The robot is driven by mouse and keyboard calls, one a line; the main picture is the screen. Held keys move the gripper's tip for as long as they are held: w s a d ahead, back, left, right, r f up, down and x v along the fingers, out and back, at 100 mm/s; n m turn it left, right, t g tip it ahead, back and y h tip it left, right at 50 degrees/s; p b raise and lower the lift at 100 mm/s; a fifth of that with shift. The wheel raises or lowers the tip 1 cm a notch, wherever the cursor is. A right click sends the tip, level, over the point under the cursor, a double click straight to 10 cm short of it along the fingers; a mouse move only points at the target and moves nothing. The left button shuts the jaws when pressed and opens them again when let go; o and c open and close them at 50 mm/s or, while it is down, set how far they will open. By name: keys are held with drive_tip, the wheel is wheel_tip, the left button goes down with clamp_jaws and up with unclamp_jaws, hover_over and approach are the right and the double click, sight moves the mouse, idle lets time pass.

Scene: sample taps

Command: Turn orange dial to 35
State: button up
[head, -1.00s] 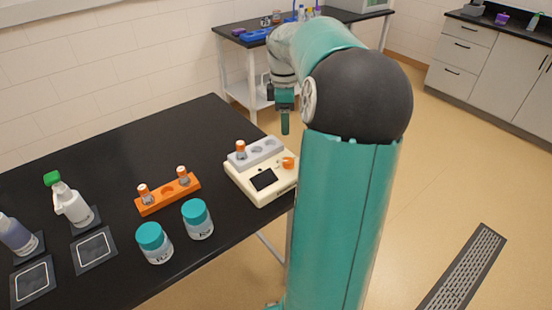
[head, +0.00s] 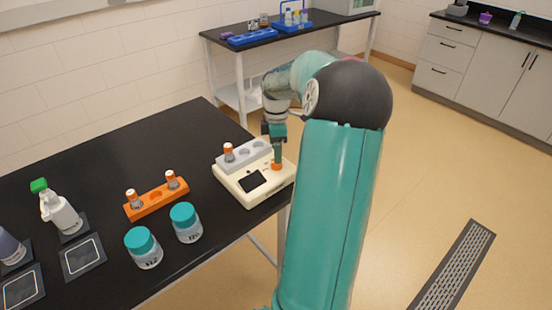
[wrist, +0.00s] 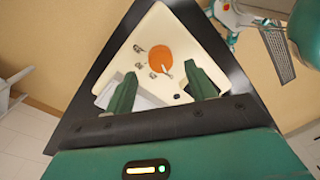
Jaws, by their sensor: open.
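The orange dial (wrist: 161,60) sits on the cream instrument (head: 231,184) at the black table's right end. In the wrist view it shows a pale pointer mark on its lower right side, with small printed markings to its left that are too small to read. My gripper (wrist: 163,92) is open, its two green fingers apart, with the dial ahead of the gap between them.
A grey rack (head: 245,154) with an orange-capped vial (head: 229,152) is on the instrument's back part. An orange rack (head: 157,200) with two vials and two teal-lidded jars (head: 143,248) (head: 186,223) stand to the left. The table (head: 110,155) is clear at the back.

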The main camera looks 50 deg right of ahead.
drive_tip(key=shift+s+a+f, duration=0.1)
drive_tip(key=shift+f, duration=1.8)
drive_tip(key=c, duration=1)
